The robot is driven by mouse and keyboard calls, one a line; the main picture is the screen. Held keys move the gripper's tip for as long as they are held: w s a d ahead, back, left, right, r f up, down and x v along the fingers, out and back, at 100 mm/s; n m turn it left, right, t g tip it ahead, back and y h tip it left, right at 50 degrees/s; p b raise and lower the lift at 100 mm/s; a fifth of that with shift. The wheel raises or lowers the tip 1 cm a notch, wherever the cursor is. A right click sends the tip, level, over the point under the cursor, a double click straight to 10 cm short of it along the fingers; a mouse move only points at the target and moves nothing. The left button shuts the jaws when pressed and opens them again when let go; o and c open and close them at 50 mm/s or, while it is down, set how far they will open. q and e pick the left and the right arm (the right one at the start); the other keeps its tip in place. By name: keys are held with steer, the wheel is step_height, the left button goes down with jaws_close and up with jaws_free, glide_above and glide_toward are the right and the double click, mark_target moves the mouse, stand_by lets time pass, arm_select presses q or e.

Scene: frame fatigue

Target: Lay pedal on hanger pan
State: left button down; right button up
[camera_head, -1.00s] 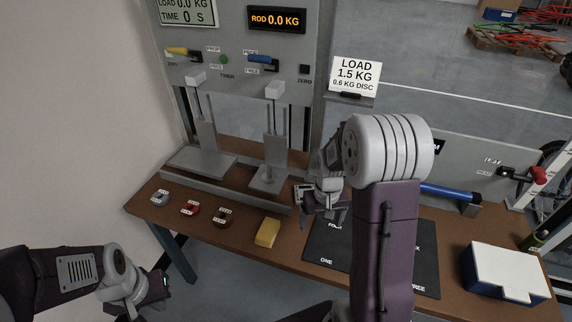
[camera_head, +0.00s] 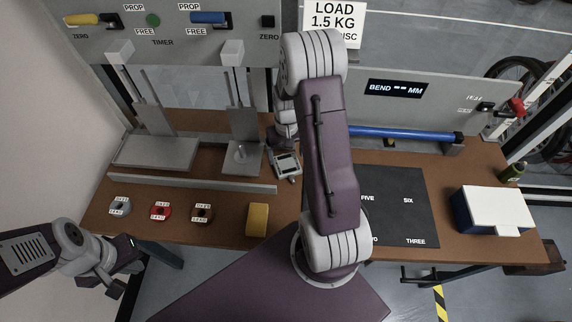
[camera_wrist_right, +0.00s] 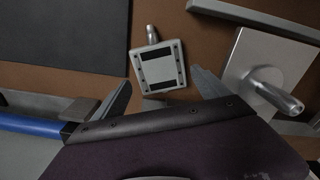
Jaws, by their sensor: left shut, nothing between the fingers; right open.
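The pedal (camera_head: 286,166) is a pale grey square with black pads, lying on the brown bench. In the right wrist view the pedal (camera_wrist_right: 158,68) shows its short metal spindle pointing away. My right gripper (camera_wrist_right: 162,82) is open, its two fingers on either side of the pedal's near end; I see nothing held. In the head view my arm hides these fingers. The likely hanger pan is a grey plate with a metal peg (camera_head: 242,158), left of the pedal; it also shows in the right wrist view (camera_wrist_right: 262,62). My left gripper (camera_head: 130,262) is shut and empty, off the bench's front left.
A larger grey plate (camera_head: 155,152) stands left, with a low grey rail (camera_head: 190,183) in front. Small labelled discs (camera_head: 160,211) and a yellow block (camera_head: 257,219) lie along the front. Right are a black mat (camera_head: 400,195), a blue bar (camera_head: 400,133) and a white-topped box (camera_head: 495,209).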

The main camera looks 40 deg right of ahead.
mark_target(287, 164)
steer(key=f, duration=0.4)
steer(key=shift+s, duration=0.35)
steer(key=shift+w+f, duration=0.1)
steer(key=c, duration=1.4)
steer(key=r, duration=0.4)
steer(key=shift+s+d+r, duration=0.2)
steer(key=shift+r, duration=0.2)
steer(key=s+d+r, duration=0.2)
steer(key=s, duration=0.1)
steer(key=s+d+r, duration=0.2)
steer(key=s, duration=0.1)
steer(key=s+d+r, duration=0.2)
steer(key=shift+s+d+r, duration=0.15)
steer(key=shift+s+d, duration=0.2)
steer(key=shift+s, duration=0.05)
